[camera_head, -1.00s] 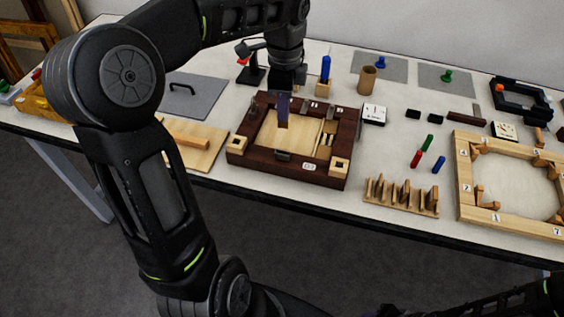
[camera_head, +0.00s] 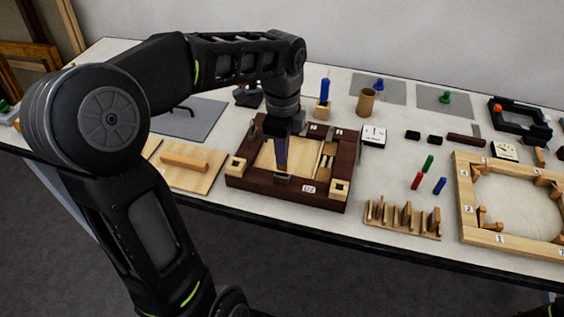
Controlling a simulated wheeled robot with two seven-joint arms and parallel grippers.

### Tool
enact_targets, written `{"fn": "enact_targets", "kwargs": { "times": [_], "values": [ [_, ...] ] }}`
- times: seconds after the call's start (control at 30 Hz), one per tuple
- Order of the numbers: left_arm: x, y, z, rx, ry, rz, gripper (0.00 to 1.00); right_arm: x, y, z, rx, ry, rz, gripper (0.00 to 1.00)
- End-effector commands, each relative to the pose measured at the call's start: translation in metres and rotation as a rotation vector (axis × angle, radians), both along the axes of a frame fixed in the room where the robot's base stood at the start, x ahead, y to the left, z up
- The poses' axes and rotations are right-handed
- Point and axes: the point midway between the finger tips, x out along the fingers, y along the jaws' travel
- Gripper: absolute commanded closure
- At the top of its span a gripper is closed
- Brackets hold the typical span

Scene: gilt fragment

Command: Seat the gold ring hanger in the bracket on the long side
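The dark red-brown wooden frame (camera_head: 330,197) lies on the table with a pale panel inside it. A small grey bracket (camera_head: 283,179) sits at the inner edge of its near long side. My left gripper (camera_head: 281,168) points straight down over the frame, its fingertips just behind or above that bracket. The fingers look like one narrow dark strip, so I cannot tell whether they are open or shut. I cannot make out the gold ring hanger; it may be hidden at the fingertips or too small. My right gripper is out of view.
A pale board with a wooden bar (camera_head: 186,162) lies left of the frame. A brown cup (camera_head: 366,101) and a white dial box (camera_head: 374,136) stand behind and right. A slotted wooden rack (camera_head: 402,219) and a large light frame (camera_head: 467,215) lie to the right.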

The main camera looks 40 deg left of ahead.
Motion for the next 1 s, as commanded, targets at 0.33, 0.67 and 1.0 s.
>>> {"fn": "enact_targets", "kwargs": {
  "times": [0.33, 0.67, 1.0],
  "values": [
    [0.0, 0.0, -0.006, 0.0, 0.001, 0.001, 1.0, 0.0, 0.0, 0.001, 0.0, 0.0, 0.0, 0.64],
    [0.0, 0.0, -0.038, 0.0, -0.001, 0.001, 1.0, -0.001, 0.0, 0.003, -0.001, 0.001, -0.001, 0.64],
    [0.0, 0.0, -0.042, -0.001, -0.001, 0.001, 0.96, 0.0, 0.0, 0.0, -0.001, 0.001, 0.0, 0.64]
  ]
}}
